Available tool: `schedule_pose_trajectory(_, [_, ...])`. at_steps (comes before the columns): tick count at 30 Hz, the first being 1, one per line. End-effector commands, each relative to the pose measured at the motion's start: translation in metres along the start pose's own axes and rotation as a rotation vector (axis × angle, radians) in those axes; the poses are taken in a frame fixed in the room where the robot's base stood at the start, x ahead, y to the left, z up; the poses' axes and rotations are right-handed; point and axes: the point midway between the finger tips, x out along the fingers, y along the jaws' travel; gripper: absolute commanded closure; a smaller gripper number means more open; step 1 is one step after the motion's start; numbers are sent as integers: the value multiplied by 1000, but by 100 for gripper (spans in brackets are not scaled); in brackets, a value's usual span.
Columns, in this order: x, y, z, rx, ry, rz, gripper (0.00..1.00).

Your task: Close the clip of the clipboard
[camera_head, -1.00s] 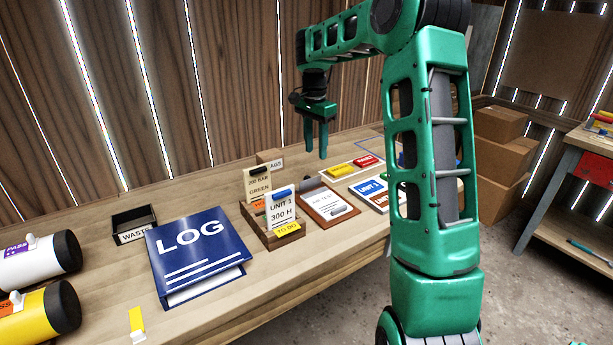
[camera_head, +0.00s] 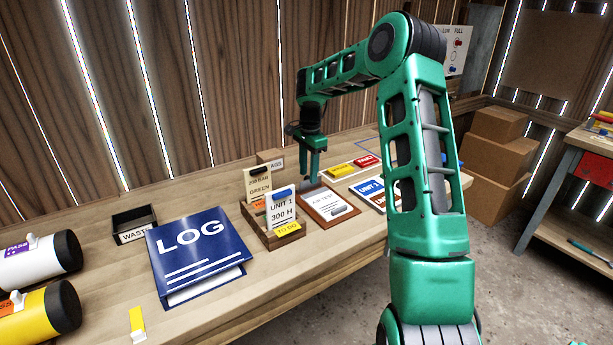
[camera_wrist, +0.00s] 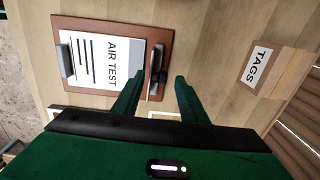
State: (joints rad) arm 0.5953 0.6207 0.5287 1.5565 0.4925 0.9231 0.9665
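The brown clipboard (camera_head: 325,213) lies flat on the bench with a white AIR TEST sheet on it; it also shows in the wrist view (camera_wrist: 100,22). Its clip (camera_wrist: 157,68) is at the right end of the board in the wrist view and appears to stand up from it. My gripper (camera_head: 311,180) points down over that end of the clipboard and partly hides the clip in the head view. In the wrist view my gripper (camera_wrist: 158,86) is open, with one finger on each side of the clip. I cannot tell whether either finger touches it.
A wooden card holder (camera_head: 284,238) stands close to the left of the clipboard. A TAGS box (camera_head: 268,157) is behind it. Colored signs (camera_head: 368,189) lie to the right. A blue LOG binder (camera_head: 200,250) lies farther left.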

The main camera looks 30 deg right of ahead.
Motion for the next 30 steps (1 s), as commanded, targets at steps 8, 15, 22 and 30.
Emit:
schedule_pose_trajectory(8, [12, 0, 0, 1, 0, 0, 61])
schedule_pose_trajectory(15, [12, 0, 0, 0, 0, 0, 73])
schedule_pose_trajectory(22, [12, 0, 0, 0, 0, -1, 98])
schedule_pose_trajectory(30, [12, 0, -1, 1, 1, -5, 98])
